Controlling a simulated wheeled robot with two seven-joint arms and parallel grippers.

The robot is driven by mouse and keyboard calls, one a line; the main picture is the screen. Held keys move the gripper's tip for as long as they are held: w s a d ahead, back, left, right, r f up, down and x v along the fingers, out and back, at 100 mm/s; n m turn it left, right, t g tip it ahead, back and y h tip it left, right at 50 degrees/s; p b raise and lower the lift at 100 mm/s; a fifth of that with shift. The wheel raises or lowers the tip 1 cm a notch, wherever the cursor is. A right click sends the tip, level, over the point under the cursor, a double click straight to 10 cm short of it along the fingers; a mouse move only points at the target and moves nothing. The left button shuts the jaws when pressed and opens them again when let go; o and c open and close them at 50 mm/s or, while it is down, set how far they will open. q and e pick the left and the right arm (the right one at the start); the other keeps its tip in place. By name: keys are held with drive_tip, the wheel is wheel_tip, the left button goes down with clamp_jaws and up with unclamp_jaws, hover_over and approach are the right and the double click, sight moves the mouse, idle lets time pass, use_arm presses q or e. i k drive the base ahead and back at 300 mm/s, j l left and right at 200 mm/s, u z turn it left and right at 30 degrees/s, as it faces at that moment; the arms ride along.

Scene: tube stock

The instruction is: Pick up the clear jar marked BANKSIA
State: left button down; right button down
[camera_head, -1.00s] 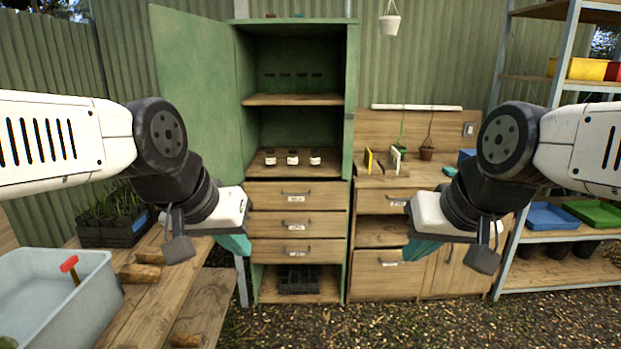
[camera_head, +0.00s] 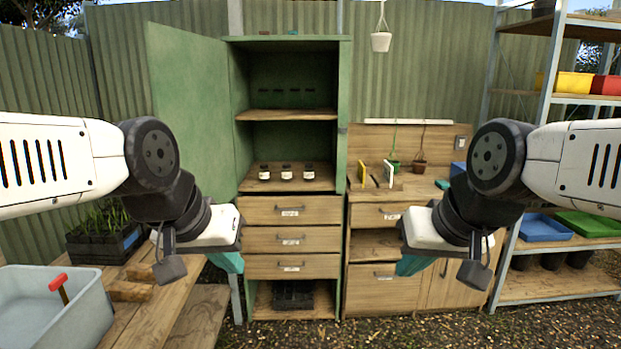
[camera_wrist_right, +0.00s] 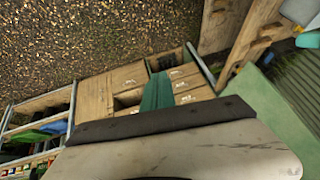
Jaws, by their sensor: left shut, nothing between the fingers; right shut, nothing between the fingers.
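Three small jars with dark lids and pale labels stand in a row on the lower open shelf of the green cabinet (camera_head: 344,110): a left jar (camera_head: 264,172), a middle jar (camera_head: 286,172) and a right jar (camera_head: 308,172). Their labels are too small to read, so I cannot tell which is marked BANKSIA. My left gripper (camera_head: 228,262) is shut and empty, in front of and below the jars, to their left. My right gripper (camera_head: 410,265) is shut and empty, to their right. Its teal fingers also show in the right wrist view (camera_wrist_right: 157,92).
The cabinet's green door (camera_head: 188,110) stands open on the left. Below the jars are closed drawers (camera_head: 290,240). A workbench (camera_head: 415,188) stands right of the cabinet. A grey tub (camera_head: 85,320) sits on a wooden table at left. Gravel between is clear.

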sight(309, 173)
drive_tip(key=i+u, duration=0.2)
drive_tip(key=i, duration=0.5)
drive_tip(key=i+l+u, duration=0.25)
drive_tip(key=i, duration=0.4)
drive_tip(key=i+l, duration=0.15)
drive_tip(key=i, duration=0.2)
drive_tip(key=i+l+u, duration=0.15)
drive_tip(key=i, duration=0.2)
drive_tip(key=i+l, duration=0.15)
drive_tip(key=i, duration=0.25)
